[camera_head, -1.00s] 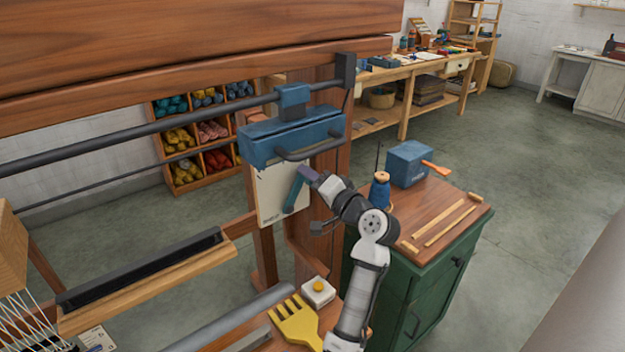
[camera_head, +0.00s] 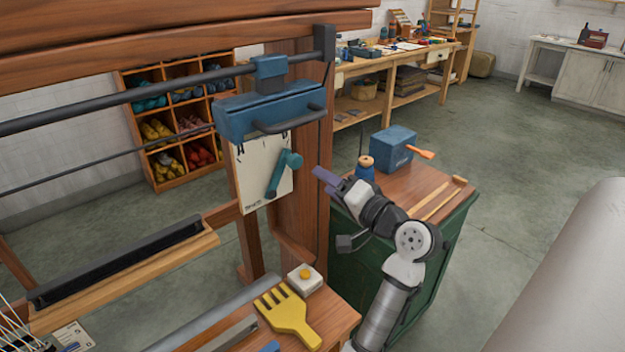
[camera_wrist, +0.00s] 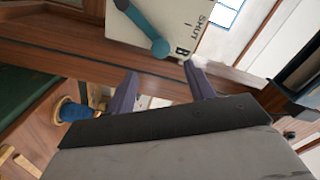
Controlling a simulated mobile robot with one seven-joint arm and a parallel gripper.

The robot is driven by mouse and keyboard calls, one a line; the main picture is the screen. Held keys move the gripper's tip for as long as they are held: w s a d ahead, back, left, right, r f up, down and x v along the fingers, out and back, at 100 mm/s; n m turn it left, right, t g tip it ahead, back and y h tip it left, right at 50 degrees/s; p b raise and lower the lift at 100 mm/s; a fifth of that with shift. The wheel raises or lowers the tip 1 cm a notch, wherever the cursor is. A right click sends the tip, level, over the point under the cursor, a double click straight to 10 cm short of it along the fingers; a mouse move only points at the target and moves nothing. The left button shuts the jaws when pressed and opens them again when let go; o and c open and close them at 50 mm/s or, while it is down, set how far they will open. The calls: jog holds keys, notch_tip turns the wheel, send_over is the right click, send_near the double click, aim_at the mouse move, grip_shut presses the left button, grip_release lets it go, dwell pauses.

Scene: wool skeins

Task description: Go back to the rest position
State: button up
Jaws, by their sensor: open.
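My gripper (camera_head: 322,179) is in the middle of the head view, raised in front of the loom's wooden post. Its purple fingers point up and left toward a white panel (camera_head: 256,186) with a teal lever (camera_head: 283,174). In the wrist view the two fingers of my gripper (camera_wrist: 160,92) are apart with nothing held between them. The teal lever (camera_wrist: 147,30) lies beyond the fingertips there, on the panel marked "SHUT" (camera_wrist: 190,12). The gripper is clear of the lever.
A green cabinet (camera_head: 362,262) stands behind my arm, bearing a blue box (camera_head: 393,150), a blue thread spool (camera_head: 365,172) and wooden sticks. A yellow comb (camera_head: 290,318) and a white button box (camera_head: 305,279) lie on the near bench. Wool cubbies (camera_head: 172,168) stand behind. Open floor lies right.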

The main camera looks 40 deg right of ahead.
jog(key=shift+s, duration=1.1)
